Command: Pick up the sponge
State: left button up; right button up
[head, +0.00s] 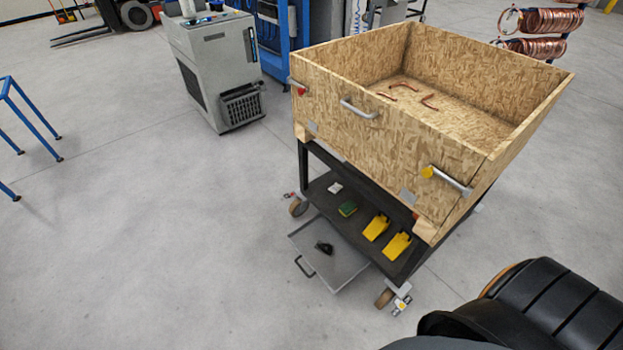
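A small green block with a yellowish edge, which looks like the sponge (347,209), lies on the dark lower shelf (320,190) of a wheeled cart. It is below the large wooden box and near the shelf's front edge. Nothing touches it from above. Neither of my grippers shows in the head view, so I cannot see their state or distance from the sponge.
A small white item (335,188) and yellow tools (376,227) flank the sponge. An open grey drawer (345,272) sticks out below, holding a black object (324,247). The wooden box (380,135) overhangs, with copper pieces (405,85) inside. Floor left of the cart is clear.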

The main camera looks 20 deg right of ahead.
aim_at(349, 208)
jog(key=z, duration=0.75)
